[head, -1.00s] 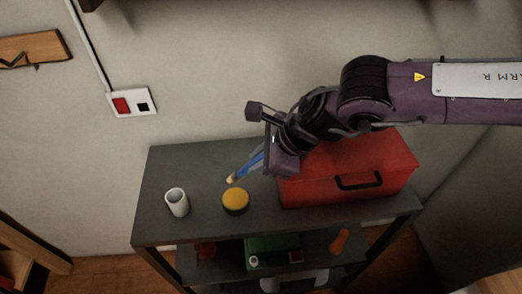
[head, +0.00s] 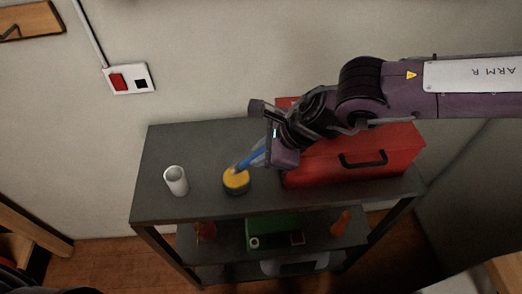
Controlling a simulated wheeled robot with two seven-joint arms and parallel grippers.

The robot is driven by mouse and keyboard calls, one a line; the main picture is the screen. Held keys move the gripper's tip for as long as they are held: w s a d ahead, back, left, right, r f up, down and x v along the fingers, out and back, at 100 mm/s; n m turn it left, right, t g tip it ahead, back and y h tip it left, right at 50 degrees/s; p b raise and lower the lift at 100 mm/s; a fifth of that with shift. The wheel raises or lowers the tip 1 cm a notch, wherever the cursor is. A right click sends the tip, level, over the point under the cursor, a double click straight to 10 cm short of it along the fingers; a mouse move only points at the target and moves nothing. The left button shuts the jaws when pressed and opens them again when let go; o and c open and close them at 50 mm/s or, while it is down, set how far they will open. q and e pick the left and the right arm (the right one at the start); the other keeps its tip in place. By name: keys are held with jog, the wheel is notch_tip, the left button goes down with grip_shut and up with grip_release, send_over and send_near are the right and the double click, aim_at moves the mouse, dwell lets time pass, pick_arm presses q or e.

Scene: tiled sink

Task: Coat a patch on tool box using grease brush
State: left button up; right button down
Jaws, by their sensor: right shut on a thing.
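The grease brush (head: 249,160) has a blue handle and a pale tip. My right gripper (head: 268,150) is shut on it and holds it tilted, tip down to the left. The brush tip shows over the yellow top of a round dark tin (head: 236,184); whether it touches cannot be told. The red tool box (head: 355,160) with a black handle stands on the right of the shelf top, partly hidden behind my right arm. My left gripper is not in view.
A white cup (head: 176,181) stands at the left of the grey shelf top (head: 185,145). The lower shelf holds a green box (head: 272,233) and orange items. A red-and-black wall socket (head: 128,79) is behind. The back left of the top is clear.

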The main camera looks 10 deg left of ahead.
jog(key=shift+f+b, duration=0.65)
jog(key=shift+b, duration=0.05)
dwell(0.8)
jog(key=shift+s+d+f+b, duration=0.1)
jog(key=shift+f+b, duration=0.1)
jog(key=shift+b, duration=0.25)
dwell(1.7)
jog(key=shift+r+p, duration=0.45)
jog(key=shift+r, duration=0.5)
jog(key=shift+r+p, duration=1)
jog(key=shift+r, duration=1.75)
jog(key=shift+f, duration=0.1)
